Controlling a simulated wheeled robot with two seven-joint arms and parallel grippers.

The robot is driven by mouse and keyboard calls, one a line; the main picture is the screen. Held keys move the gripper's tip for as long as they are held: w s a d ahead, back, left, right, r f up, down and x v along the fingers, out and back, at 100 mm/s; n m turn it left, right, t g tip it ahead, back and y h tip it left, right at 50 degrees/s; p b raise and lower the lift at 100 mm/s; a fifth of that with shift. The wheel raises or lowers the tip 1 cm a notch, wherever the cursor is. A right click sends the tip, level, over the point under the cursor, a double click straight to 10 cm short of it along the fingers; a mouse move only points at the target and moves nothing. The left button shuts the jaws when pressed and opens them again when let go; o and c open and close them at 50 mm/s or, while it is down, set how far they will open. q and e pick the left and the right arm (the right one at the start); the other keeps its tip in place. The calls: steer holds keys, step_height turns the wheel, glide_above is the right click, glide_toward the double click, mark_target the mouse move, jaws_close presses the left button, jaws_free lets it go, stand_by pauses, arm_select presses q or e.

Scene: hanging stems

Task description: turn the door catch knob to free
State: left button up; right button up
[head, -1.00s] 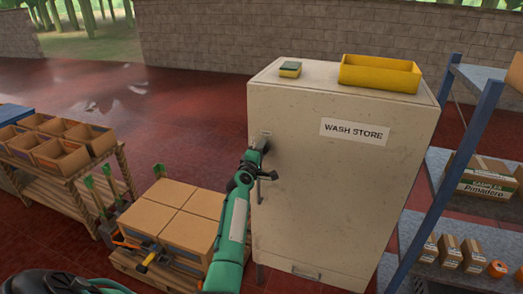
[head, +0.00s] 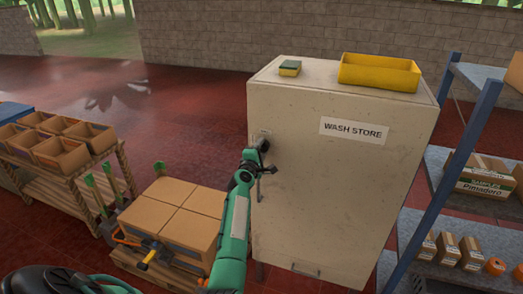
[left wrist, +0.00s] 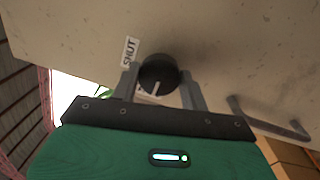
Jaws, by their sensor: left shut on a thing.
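The door catch knob (left wrist: 158,72) is round and dark with a pale pointer line. It sits on the cream door of the wash store cabinet (head: 330,190), near its left edge. A "SHUT" label (left wrist: 130,52) is beside the knob, and another pale label below it is mostly hidden. My left gripper (left wrist: 160,82) has one finger on each side of the knob and is shut on it. In the head view my left gripper (head: 261,151) is at the catch, hiding much of it. My right gripper is not in view.
A door handle (left wrist: 268,120) stands out right of the gripper in the wrist view. A sponge (head: 290,68) and a yellow tray (head: 380,73) are on the cabinet. Cardboard boxes (head: 180,205) stand left of my arm, and a shelf rack (head: 455,160) stands right.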

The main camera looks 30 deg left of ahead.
arm_select(q)
steer(key=o, duration=1)
steer(key=shift+s+d+f, duration=0.15)
steer(key=shift+s, duration=0.4)
steer(key=b+v, duration=0.2)
steer(key=v, duration=1)
steer(key=shift+s, duration=0.4)
